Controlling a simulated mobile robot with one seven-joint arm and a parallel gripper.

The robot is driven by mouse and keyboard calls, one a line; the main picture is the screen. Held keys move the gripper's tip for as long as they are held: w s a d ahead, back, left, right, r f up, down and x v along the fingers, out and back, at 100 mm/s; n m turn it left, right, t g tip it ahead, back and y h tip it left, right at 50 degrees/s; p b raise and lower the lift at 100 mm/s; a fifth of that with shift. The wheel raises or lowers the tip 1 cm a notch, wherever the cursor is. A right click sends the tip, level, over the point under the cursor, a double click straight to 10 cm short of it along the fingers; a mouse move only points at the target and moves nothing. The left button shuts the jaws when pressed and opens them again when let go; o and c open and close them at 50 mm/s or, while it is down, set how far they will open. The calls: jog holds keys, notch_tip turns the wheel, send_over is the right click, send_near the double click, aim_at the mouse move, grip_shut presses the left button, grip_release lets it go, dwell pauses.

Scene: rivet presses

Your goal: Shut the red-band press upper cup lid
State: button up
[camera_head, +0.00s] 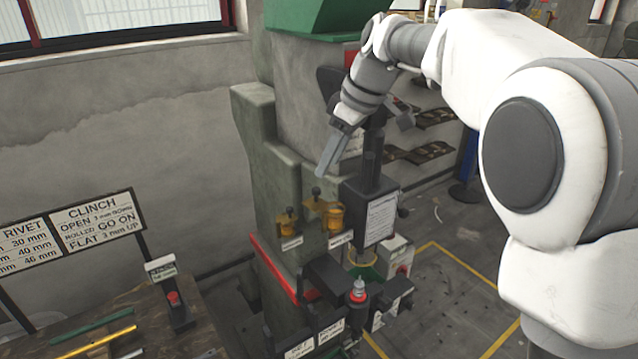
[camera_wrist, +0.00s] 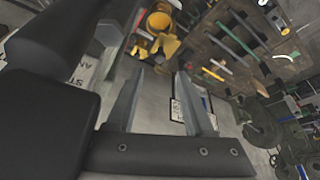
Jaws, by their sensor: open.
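The press (camera_head: 265,150) is a grey-green column with a red band (camera_head: 275,270) low on its front. Two small brass-yellow cups are mounted on it, a left one (camera_head: 288,222) and a slightly higher right one (camera_head: 333,216). A yellow lid-like piece with a dark knob (camera_head: 316,192) sits at the top left of the right cup and looks swung aside; its exact angle is unclear. My gripper (camera_head: 325,168) is open and empty above the right cup, apart from it. In the wrist view, yellow cup parts (camera_wrist: 160,22) show beyond my open fingers (camera_wrist: 159,74).
A dark box with a white label (camera_head: 368,212) stands close right of the cups. A bench with coloured rods (camera_head: 95,342) and signs (camera_head: 98,220) is at left. Open floor lies at right.

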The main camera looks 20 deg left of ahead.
aim_at(316, 188)
jog(key=x, duration=0.6)
jog(key=shift+a+f, duration=0.15)
jog(key=shift+f, duration=0.25)
grip_shut()
